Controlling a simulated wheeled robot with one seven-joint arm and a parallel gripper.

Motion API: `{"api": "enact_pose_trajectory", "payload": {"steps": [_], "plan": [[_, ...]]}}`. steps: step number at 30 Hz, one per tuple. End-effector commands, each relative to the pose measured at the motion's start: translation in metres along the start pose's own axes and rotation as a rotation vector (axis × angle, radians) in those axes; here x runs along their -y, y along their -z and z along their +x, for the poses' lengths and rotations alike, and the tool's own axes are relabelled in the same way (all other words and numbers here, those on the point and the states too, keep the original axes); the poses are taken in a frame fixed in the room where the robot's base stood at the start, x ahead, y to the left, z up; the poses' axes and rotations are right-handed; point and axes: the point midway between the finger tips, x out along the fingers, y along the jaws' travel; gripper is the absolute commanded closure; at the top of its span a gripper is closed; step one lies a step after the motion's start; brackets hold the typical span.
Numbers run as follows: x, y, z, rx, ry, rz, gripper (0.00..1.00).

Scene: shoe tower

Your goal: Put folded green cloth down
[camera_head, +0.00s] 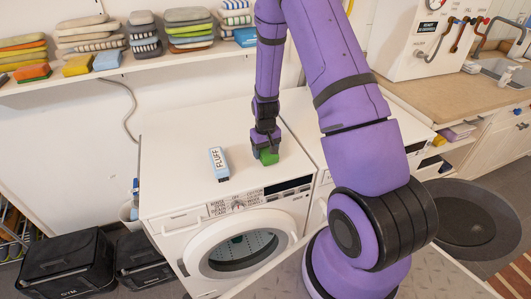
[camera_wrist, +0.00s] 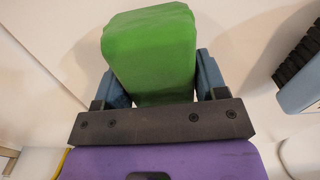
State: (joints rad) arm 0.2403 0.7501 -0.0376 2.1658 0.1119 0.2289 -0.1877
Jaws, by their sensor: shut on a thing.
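The folded green cloth (camera_head: 268,158) is at or just above the white top of the washing machine (camera_head: 180,140), near its right side. I cannot tell if it touches the surface. My gripper (camera_head: 265,150) points down and is shut on the cloth. In the wrist view the green cloth (camera_wrist: 150,50) is a thick block between the two blue fingers of my gripper (camera_wrist: 160,78). The cloth's lower side is hidden.
A shelf (camera_head: 120,72) with stacked folded cloths runs along the wall. The machine top's left part is clear.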

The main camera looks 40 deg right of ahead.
Motion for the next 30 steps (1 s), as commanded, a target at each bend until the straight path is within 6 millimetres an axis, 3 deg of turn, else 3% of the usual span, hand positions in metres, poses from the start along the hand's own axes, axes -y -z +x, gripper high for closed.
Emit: {"api": "enact_pose_trajectory", "payload": {"steps": [3,8,9,12,24,30], "plan": [[0.0,0.0,0.011,-0.001,0.0,-0.001,0.53],[0.0,0.0,0.011,-0.002,0.0,-0.001,0.53],[0.0,0.0,0.011,-0.002,0.0,-0.001,0.32],[0.0,0.0,0.011,-0.001,0.0,-0.001,0.09],[0.0,0.0,0.014,-0.001,0.0,-0.002,0.09],[0.001,0.002,-0.016,-0.007,0.0,-0.002,0.09]]}}
